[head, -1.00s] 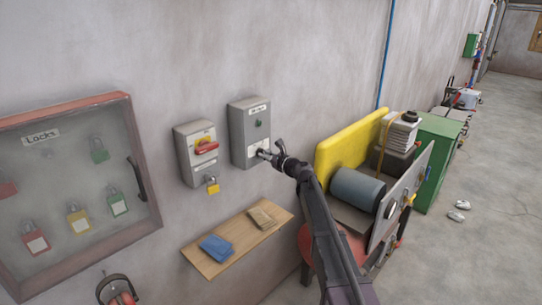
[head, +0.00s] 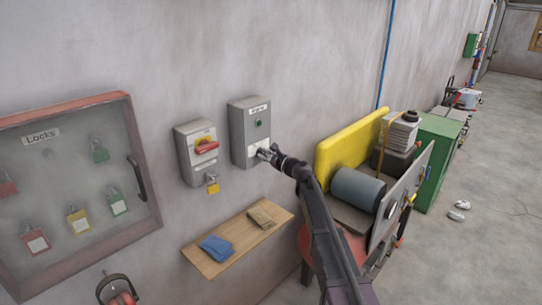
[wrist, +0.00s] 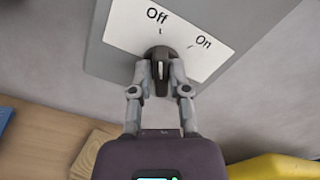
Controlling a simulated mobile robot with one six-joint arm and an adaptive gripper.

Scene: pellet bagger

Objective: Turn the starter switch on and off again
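The starter box (head: 243,120) is a grey box on the wall with a small label and a dark green round lamp near its top. Its starter switch (wrist: 160,56) is a black knob on a white plate marked "Off" and "On". In the wrist view the knob's white line points up toward the "Off" mark, with "On" to the right. My gripper (head: 265,153) is at the lower part of the box. In the wrist view its two fingers (wrist: 160,76) stand close in on both sides of the knob and appear to touch it. The knob's lower part is partly hidden.
Left of the box is a grey isolator (head: 193,165) with a red and yellow handle and a yellow padlock (head: 212,184) below. A wooden shelf (head: 226,255) with cloths sticks out underneath. A yellow-backed machine (head: 345,140) stands close on the right.

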